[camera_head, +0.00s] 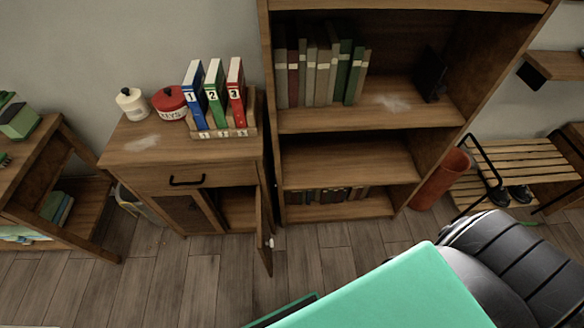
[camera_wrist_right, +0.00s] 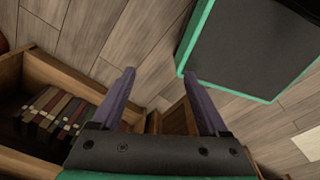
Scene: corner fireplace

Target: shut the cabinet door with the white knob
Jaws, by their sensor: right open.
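The wooden cabinet (camera_head: 140,158) stands against the wall at the left of the head view. Its right-hand door (camera_head: 263,226) is swung wide open toward me, seen almost edge-on, with the white knob (camera_head: 269,242) near its free edge. The compartment behind it (camera_head: 238,206) is exposed. In the right wrist view my right gripper (camera_wrist_right: 159,73) is open, with nothing between its fingertips. A wooden piece shows behind its fingers; I cannot tell whether it is the door. The knob is not visible there. My left gripper is in neither view.
A bookshelf (camera_head: 346,118) stands right of the cabinet; its lower books (camera_wrist_right: 55,114) show in the wrist view. Binders (camera_head: 214,95), a red tin (camera_head: 169,103) and a white jar (camera_head: 131,104) stand on the cabinet. The floor (camera_head: 170,285) before it is clear.

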